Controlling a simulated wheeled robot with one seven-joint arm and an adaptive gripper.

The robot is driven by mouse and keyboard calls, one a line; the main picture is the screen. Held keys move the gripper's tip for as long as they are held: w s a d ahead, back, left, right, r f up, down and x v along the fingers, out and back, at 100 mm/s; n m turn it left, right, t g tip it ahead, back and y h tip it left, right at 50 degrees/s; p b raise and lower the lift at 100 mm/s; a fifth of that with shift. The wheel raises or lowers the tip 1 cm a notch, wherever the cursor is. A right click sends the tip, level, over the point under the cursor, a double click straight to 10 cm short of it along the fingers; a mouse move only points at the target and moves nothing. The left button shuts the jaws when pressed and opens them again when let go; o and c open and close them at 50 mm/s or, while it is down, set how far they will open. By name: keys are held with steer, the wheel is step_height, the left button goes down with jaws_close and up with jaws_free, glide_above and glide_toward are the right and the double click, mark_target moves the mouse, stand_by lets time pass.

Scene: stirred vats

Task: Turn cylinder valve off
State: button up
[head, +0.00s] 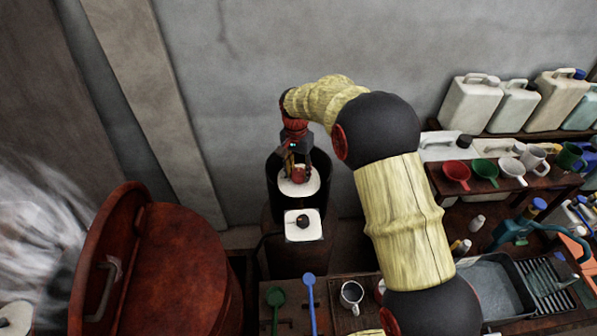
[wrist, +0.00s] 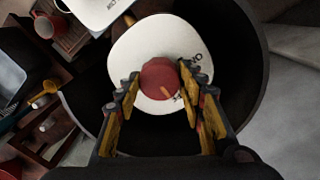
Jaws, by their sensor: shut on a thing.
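A round red valve knob (wrist: 160,84) with a pale pointer mark sits on a white rounded dial plate (wrist: 146,52) with dark lettering, only partly readable. The plate lies inside a dark round housing (wrist: 248,88). In the head view the red knob (head: 299,174) and white plate (head: 300,187) show below my gripper (head: 297,165). My gripper reaches down from above, with its yellow-padded fingers (wrist: 158,85) on either side of the knob, shut on it. The fingers hide part of the plate.
A second white plate with a dark knob (head: 303,222) stands just in front. A rusty red vat lid (head: 170,265) is at the left, with steam beyond. Jugs (head: 470,102) and coloured cups (head: 456,172) fill shelves at right. A grey wall (head: 250,60) stands behind.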

mark_target(297, 172)
steer(key=o, duration=1.2)
steer(key=r, duration=1.2)
steer(key=shift+w+a, duration=0.15)
steer(key=shift+a, duration=0.05)
